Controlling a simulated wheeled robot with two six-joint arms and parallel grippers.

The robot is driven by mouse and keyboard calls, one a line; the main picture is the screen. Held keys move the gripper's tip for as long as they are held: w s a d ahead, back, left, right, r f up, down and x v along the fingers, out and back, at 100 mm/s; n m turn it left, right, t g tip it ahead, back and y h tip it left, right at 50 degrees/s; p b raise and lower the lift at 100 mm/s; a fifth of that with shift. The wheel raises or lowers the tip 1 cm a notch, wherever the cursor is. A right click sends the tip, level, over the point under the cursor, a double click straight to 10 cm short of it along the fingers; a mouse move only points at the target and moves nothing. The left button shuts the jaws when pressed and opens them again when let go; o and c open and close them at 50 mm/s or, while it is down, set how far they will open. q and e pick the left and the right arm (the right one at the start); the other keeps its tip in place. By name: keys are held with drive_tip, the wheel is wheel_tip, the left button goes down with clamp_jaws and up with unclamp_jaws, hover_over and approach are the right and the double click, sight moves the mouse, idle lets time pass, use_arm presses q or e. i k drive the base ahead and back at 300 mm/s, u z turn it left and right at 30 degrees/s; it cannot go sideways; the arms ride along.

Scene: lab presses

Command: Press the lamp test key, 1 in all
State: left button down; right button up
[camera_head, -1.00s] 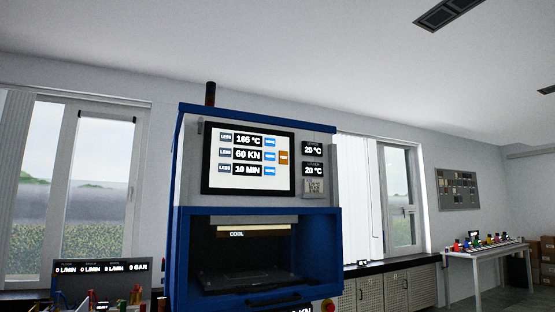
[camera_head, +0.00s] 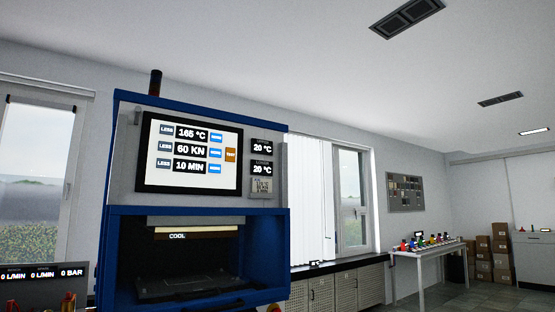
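A blue lab press (camera_head: 112,200) stands at left of centre in the head view. Its upper panel carries a bright touchscreen (camera_head: 160,183) reading 165 °C, 60 KN and 10 MIN, with grey LESS keys and blue keys beside the values. An orange key (camera_head: 231,155) sits at the right of the screen; its small label seems to read TEST. A dark signal lamp (camera_head: 155,83) stands on top of the press and looks unlit. Neither of my grippers is in view.
Two small displays (camera_head: 262,147) read 20 °C beside the screen. The press opening below shows a COOL label (camera_head: 178,236). A dark flow panel (camera_head: 40,277) stands at lower left. Low cabinets (camera_head: 340,288), a white table (camera_head: 430,252) with coloured items and stacked boxes (camera_head: 482,260) are at right.

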sight(230, 154)
drive_tip(key=z, duration=0.35)
drive_tip(key=i, duration=1.35)
drive_tip(key=u, duration=0.9)
